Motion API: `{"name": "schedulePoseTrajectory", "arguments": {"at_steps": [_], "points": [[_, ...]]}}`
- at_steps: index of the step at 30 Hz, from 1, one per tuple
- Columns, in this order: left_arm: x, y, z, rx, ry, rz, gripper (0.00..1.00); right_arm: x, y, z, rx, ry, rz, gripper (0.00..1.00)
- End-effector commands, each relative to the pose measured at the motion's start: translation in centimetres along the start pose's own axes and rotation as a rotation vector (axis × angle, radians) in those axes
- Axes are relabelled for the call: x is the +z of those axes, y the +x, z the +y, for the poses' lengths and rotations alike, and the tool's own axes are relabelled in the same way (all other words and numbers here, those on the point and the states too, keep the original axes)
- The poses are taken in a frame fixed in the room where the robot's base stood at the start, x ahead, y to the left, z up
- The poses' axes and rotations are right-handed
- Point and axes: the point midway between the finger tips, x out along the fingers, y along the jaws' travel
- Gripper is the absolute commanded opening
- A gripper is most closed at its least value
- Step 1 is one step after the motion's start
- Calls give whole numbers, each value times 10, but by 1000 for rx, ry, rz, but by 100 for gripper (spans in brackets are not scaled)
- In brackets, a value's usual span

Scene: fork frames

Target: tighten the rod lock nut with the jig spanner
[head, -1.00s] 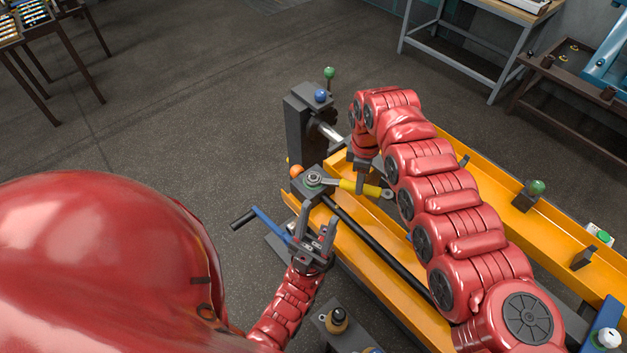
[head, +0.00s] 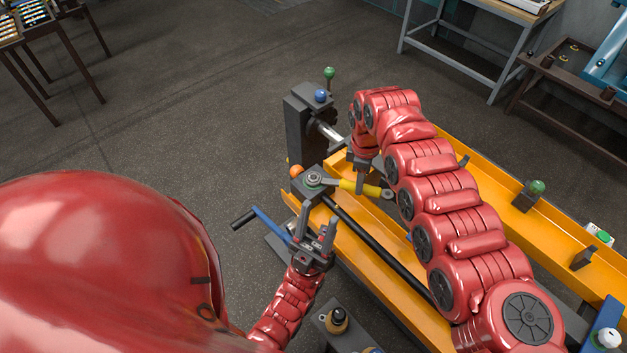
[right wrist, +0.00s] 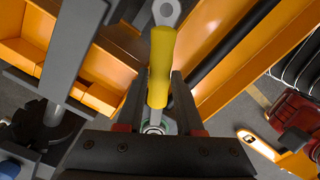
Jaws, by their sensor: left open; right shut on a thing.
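The jig spanner (head: 362,187) has a yellow grip and grey ends. It lies across from the rod lock nut (head: 314,179), with one end at the nut on a dark block. My right gripper (head: 361,184) is shut on the yellow grip; in the right wrist view the spanner (right wrist: 161,65) runs between its fingers (right wrist: 156,95), and the nut end is mostly hidden. I cannot tell how fully the spanner's jaw sits on the nut. My left gripper (head: 317,224) is open and empty, just in front of the block, fingers pointing up.
The orange jig frame (head: 380,267) carries a black rod (head: 380,247) along it. A dark upright block (head: 308,128) with a blue knob stands behind the nut. My right arm covers much of the frame's middle.

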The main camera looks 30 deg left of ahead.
Motion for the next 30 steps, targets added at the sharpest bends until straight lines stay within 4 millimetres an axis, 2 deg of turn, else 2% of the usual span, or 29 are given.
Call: {"name": "schedulePoseTrajectory", "arguments": {"at_steps": [8,30], "points": [[0,-2,0,0,0,0,50,0,0,1,1,-2,0,0],[4,-25,1,0,0,0,50,-1,0,5,4,-35,-2,0]]}}
